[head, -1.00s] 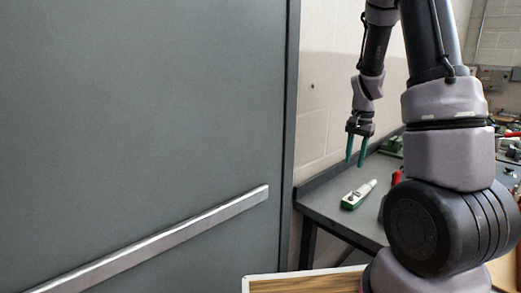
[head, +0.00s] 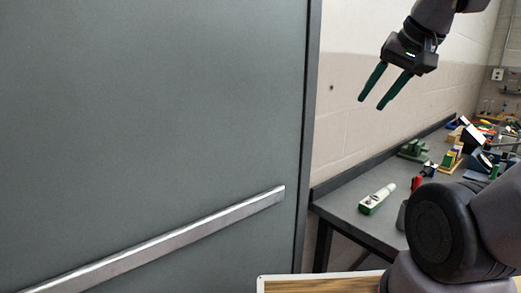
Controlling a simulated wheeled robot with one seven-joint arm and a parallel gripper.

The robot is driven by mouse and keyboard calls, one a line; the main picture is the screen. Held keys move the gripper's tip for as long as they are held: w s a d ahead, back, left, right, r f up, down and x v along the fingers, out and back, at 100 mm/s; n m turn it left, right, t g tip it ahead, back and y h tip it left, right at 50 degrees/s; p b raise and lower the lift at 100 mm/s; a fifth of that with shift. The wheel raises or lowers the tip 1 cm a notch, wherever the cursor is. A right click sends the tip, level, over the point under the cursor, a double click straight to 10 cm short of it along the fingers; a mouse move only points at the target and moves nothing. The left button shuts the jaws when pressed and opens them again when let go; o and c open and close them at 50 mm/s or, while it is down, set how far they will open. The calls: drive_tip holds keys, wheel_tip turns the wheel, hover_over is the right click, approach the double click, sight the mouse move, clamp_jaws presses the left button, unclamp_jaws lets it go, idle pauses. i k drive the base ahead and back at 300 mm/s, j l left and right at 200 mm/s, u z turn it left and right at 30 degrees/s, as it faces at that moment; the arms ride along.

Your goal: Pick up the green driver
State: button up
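My gripper (head: 373,103) is raised high above the workbench (head: 345,197), in front of the pale block wall. Its two green fingers are apart, with nothing between them, and point down and to the left. A white-and-green handheld tool (head: 377,198) lies near the bench's left end, well below my gripper. I cannot tell whether it is the green driver. No other tool shows clearly as a green driver; the bench's far end is small and crowded, and my arm hides part of the bench's near side.
A large grey door with a metal push bar (head: 160,243) fills the left. A green item (head: 413,150) stands at the bench's back. A red item (head: 416,183) lies right of the white-and-green tool. Many small items crowd the far right. A wood-topped surface (head: 318,285) shows at the bottom.

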sight(385, 192)
drive_tip(key=i+j+z, duration=0.1)
drive_tip(key=z, duration=0.35)
drive_tip(key=i+j+z, duration=0.2)
drive_tip(key=z, duration=0.25)
drive_tip(key=i+j+z, duration=0.25)
drive_tip(key=z, duration=0.2)
